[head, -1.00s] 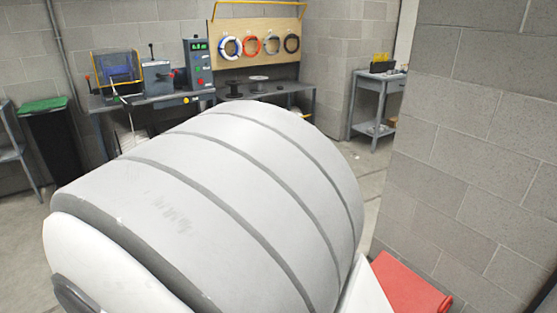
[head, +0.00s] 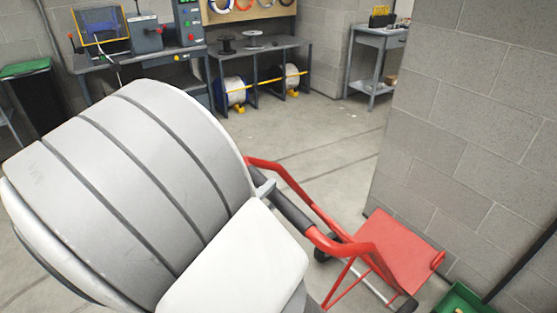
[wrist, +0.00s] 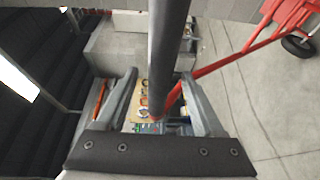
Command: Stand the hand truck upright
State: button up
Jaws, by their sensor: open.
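The red hand truck (head: 400,250) is in the lower right of the head view, beside the block wall. Its frame slants from the flat red plate up-left toward my arm, and black wheels show near the plate. A dark grip bar (head: 285,205) is on its near part. In the wrist view the dark bar (wrist: 168,40) runs between the two fingers of my gripper (wrist: 160,75), which are apart with gaps on both sides. In the head view my arm hides most of my gripper and part of the frame; one grey finger shows by the bar.
A block wall (head: 480,130) stands close on the right. A green bin (head: 465,302) is at the bottom right. A workbench (head: 265,48) with cable reels and a grey side table (head: 375,60) stand at the back. The concrete floor (head: 310,135) between is clear.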

jog(key=x, duration=0.5)
jog(key=shift+w+d, duration=0.2)
jog(key=shift+w, duration=0.15)
grip_shut()
dwell(1.1)
